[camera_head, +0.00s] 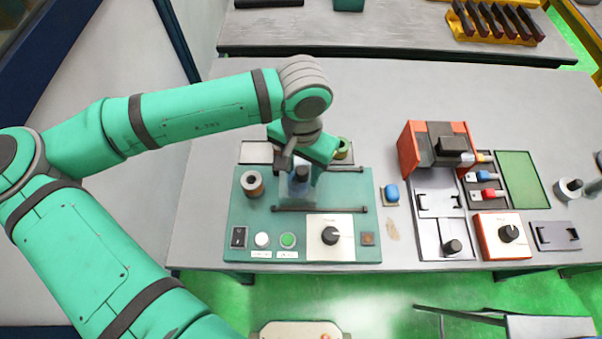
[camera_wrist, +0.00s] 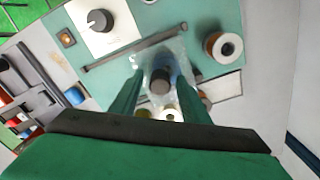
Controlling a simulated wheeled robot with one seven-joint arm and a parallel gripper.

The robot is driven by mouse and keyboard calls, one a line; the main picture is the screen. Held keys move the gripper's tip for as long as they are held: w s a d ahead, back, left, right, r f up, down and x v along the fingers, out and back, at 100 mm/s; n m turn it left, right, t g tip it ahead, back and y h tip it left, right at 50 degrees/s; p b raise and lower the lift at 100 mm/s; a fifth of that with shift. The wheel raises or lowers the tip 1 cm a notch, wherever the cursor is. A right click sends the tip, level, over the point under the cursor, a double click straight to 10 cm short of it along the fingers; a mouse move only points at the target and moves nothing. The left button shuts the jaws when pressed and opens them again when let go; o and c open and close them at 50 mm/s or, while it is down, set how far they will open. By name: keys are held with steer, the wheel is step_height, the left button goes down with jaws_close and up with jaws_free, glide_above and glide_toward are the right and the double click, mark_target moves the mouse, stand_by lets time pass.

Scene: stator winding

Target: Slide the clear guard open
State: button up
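The clear guard (camera_head: 298,189) is a see-through panel between two dark rails on the green machine panel (camera_head: 350,190). In the wrist view the guard (camera_wrist: 176,53) lies ahead of my gripper (camera_wrist: 162,80), around a dark upright cylinder (camera_wrist: 160,84). I cannot tell whether the cylinder is on the guard or under it. My gripper's two green fingers stand apart on either side of it, with gaps that look empty. In the head view my gripper (camera_head: 291,158) is over the back of the guard, and the arm hides part of it.
A copper-coloured spool (camera_head: 252,184) stands left of the guard. The front rail (camera_head: 318,209) runs before it. A dial box (camera_head: 330,237), a green button (camera_head: 288,240) and a white button (camera_head: 262,240) line the front. A blue object (camera_head: 391,194) and a red-sided fixture (camera_head: 410,150) are right.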

steer(key=shift+d+f, duration=0.2)
steer(key=shift+d, duration=0.9)
steer(key=shift+c, duration=0.3)
steer(key=shift+d, duration=1.85)
steer(key=shift+c, duration=0.2)
steer(key=shift+w+d, duration=0.1)
steer(key=shift+d, duration=0.05)
steer(key=shift+c, duration=1)
steer(key=shift+s+d, duration=0.15)
steer(key=shift+d, duration=0.95)
steer(key=shift+s+d, duration=0.15)
steer(key=shift+d, duration=0.9)
steer(key=shift+c, duration=0.6)
steer(key=o, duration=0.5)
steer(key=shift+o, duration=1.2)
steer(key=shift+r, duration=0.2)
step_height(320, 180, up, 6)
steer(key=shift+w+f, duration=0.1)
steer(key=shift+w, duration=0.05)
